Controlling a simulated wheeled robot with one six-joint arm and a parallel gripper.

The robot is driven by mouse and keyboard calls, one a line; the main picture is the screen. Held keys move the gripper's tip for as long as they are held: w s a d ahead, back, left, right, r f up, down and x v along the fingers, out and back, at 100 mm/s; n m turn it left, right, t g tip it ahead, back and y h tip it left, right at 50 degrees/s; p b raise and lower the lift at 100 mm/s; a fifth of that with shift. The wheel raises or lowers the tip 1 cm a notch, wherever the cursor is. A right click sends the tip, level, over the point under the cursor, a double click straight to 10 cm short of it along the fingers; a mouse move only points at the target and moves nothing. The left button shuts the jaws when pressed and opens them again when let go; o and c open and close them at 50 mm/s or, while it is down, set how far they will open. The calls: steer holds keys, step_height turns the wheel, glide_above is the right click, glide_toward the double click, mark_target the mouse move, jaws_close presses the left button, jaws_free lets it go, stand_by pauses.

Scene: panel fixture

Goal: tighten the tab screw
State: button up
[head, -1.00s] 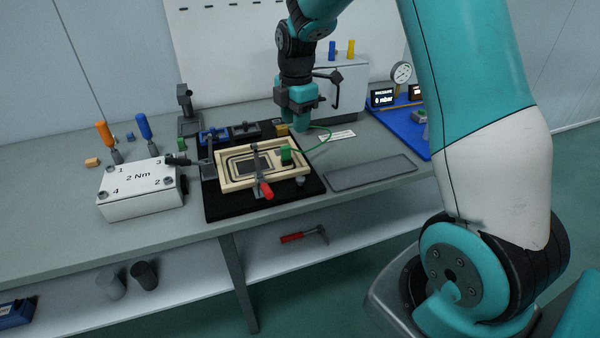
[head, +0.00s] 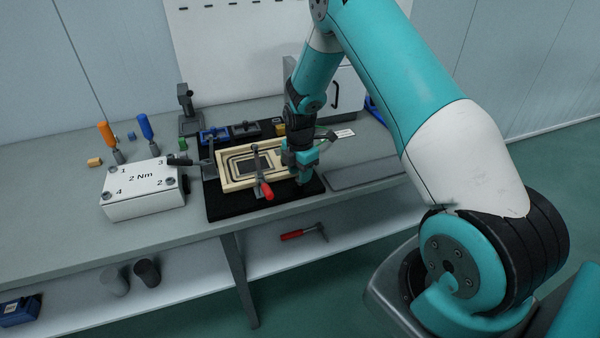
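The cream panel (head: 232,184) lies in the fixture on a black base plate (head: 235,208). A red-handled clamp (head: 265,190) reaches over its near edge. My gripper (head: 302,179) points down at the panel's right end and covers that corner. The green block seen there before is hidden behind my gripper. I cannot make out the tab screw; it is hidden or too small to tell. I cannot tell whether the fingers are open or hold anything. An orange-handled screwdriver (head: 105,133) and a blue-handled one (head: 145,127) stand behind the white "2 Nm" block (head: 143,190).
A grey tray (head: 365,172) lies to the right of the fixture, partly behind my arm. Blue and dark holders (head: 214,135) stand behind the fixture. A red-handled tool (head: 297,235) lies on the lower shelf. The bench's front left is clear.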

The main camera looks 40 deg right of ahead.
steer(key=shift+f, duration=0.75)
steer(key=c, duration=0.6)
steer(key=shift+c, duration=0.2)
steer(key=shift+m, duration=0.4)
